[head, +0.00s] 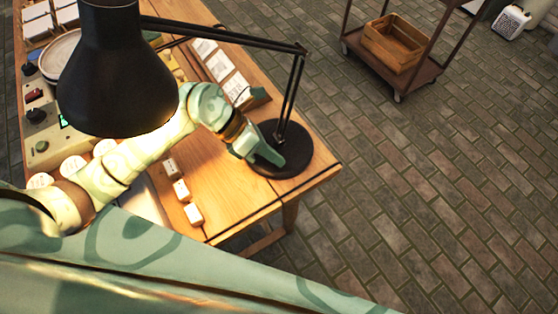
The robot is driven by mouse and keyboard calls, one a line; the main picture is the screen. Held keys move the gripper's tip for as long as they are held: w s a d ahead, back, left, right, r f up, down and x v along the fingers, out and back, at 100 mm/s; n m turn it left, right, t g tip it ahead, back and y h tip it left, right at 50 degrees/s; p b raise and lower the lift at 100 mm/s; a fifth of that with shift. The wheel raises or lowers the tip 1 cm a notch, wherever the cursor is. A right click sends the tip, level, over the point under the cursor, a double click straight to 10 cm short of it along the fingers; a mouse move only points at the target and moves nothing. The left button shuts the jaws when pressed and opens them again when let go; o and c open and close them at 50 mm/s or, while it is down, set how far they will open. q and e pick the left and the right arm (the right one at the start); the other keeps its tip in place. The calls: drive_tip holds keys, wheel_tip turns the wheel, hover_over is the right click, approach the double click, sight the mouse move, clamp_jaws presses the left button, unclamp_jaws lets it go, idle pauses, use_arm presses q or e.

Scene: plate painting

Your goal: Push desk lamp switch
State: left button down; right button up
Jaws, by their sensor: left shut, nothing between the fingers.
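A black desk lamp has its wide shade (112,75) at the upper left, close to my view. Its thin jointed arm runs right and down to a round black base (298,150) at the right end of the wooden table. My left gripper (276,161) is shut and empty, with its fingertips over or on the lamp base. I cannot tell whether they touch it. The switch is not distinguishable; the gripper may cover part of the base. Light shows under the shade's rim, on my left arm. My right gripper is not in view.
The wooden table (232,205) holds several small white blocks (181,190), white cards (222,66) in a stand and a plate (60,55) at left. A cart with a wooden crate (395,42) stands on the brick floor. Floor right of the table is clear.

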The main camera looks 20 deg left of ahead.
use_arm(q)
drive_tip(key=shift+r, duration=0.4)
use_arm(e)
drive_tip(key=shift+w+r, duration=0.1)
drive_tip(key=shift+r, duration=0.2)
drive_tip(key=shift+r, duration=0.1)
